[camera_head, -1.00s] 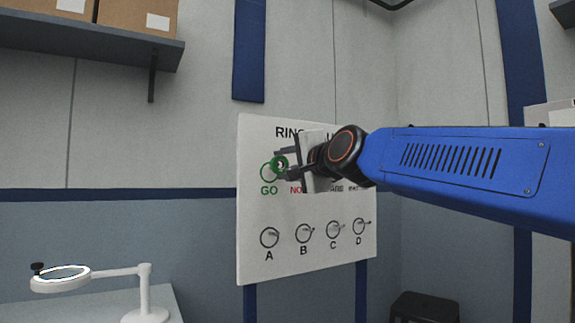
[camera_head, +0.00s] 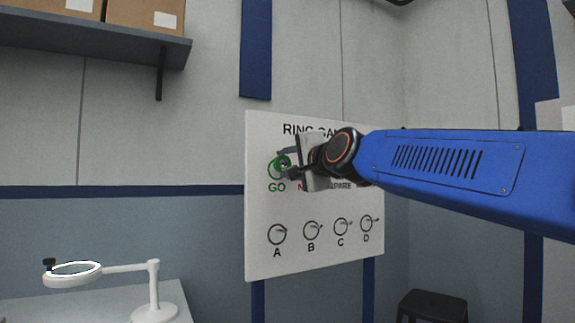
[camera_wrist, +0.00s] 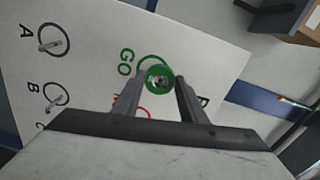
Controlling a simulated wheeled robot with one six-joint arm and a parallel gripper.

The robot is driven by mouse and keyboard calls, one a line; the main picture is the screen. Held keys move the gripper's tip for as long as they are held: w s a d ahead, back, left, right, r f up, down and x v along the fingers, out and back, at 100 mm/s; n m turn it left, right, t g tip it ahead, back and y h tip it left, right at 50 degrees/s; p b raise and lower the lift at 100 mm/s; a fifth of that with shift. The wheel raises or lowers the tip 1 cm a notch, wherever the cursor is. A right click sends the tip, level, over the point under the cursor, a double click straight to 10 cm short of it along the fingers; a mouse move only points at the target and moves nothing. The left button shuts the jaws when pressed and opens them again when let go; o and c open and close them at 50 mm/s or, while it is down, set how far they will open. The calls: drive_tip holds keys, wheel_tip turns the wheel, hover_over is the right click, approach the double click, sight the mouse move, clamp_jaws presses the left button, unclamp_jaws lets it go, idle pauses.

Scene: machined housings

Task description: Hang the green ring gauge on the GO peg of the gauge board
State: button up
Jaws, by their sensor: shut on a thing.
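The green ring gauge (camera_head: 282,163) is held between the fingertips of my gripper (camera_head: 287,164), in front of the GO place on the white gauge board (camera_head: 262,205). In the wrist view the green ring (camera_wrist: 159,80) sits between the two dark fingers of my gripper (camera_wrist: 158,84), its hole facing the camera. The GO outline circle (camera_wrist: 152,62) shows partly behind the ring. I cannot make out the GO peg clearly, and I cannot tell whether the ring is around it. My arm hides much of the board's top row.
Pegs A (camera_head: 277,234), B (camera_head: 311,231), C (camera_head: 341,226) and D (camera_head: 366,223) on the lower row are bare. A white magnifier lamp (camera_head: 152,300) stands on a bench at lower left. A black stool (camera_head: 432,305) is at lower right.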

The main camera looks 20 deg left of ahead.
idle(0.3)
drive_tip(key=o, duration=1.2)
drive_tip(key=shift+o, duration=0.2)
drive_tip(key=v, duration=1.7)
drive_tip(key=shift+s, duration=0.2)
drive_tip(key=s+d+f+n+g+h, duration=0.15)
drive_tip(key=d+f+h, duration=0.25)
drive_tip(key=d+f, duration=0.85)
drive_tip(key=d+f+n+h, duration=0.2)
drive_tip(key=d+f+h, duration=0.2)
drive_tip(key=d+f, duration=0.85)
drive_tip(key=s+d+f+g+h, duration=0.1)
drive_tip(key=s+d+f+h, duration=0.1)
drive_tip(key=s+d+f, duration=0.4)
drive_tip(key=s+d+f+n+g+h, duration=0.1)
drive_tip(key=s+d+f, duration=0.5)
drive_tip(key=f, duration=0.6)
drive_tip(key=s+d+f+n+g+h, duration=0.1)
drive_tip(key=s+d+f+g+h, duration=0.1)
drive_tip(key=s+d+f, duration=0.4)
wheel_tip(320, 180, down, 4)
drive_tip(key=shift+d+f+g+h, duration=0.15)
drive_tip(key=shift+d+g+h, duration=0.25)
drive_tip(key=shift+g, duration=0.25)
